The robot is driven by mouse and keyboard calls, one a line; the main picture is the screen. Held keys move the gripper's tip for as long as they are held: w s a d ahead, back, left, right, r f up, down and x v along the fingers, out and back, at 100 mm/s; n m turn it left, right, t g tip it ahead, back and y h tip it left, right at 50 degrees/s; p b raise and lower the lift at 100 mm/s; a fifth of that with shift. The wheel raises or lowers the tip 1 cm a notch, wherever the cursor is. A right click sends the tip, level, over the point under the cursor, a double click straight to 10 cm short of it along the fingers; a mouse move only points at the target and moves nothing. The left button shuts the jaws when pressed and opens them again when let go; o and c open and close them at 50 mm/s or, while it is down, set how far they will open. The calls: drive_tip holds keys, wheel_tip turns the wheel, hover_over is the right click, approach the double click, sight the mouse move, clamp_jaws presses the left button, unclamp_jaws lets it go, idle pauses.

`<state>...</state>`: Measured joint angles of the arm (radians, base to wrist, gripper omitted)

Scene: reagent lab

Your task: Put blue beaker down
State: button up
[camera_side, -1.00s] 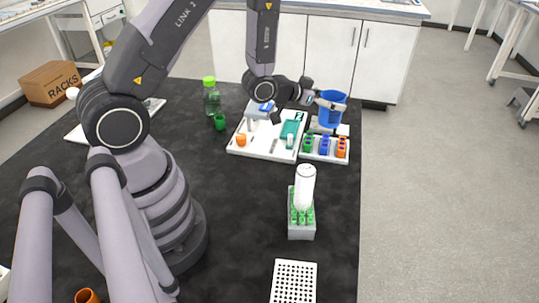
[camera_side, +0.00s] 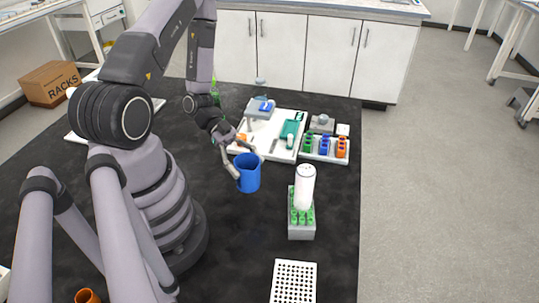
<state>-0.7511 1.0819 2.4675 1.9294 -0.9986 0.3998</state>
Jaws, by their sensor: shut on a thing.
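The blue beaker (camera_side: 248,173) is upright over the dark table, left of the white bottle and in front of the white tray. My gripper (camera_side: 236,168) is shut on its left side. I cannot tell whether the beaker's base touches the table or is a little above it.
A white bottle (camera_side: 304,187) stands in a rack with green tubes (camera_side: 301,229). Behind are a white tray (camera_side: 265,152) with tools and a tray of coloured holders (camera_side: 325,157). A white perforated rack (camera_side: 293,283) lies in front. The table (camera_side: 236,245) is bare in front of the beaker.

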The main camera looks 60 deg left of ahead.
sight(247, 187)
wheel_tip(247, 187, down, 7)
drive_tip(key=shift+f, duration=0.1)
idle(0.4)
drive_tip(key=o, duration=1.2)
drive_tip(key=shift+f, duration=0.1)
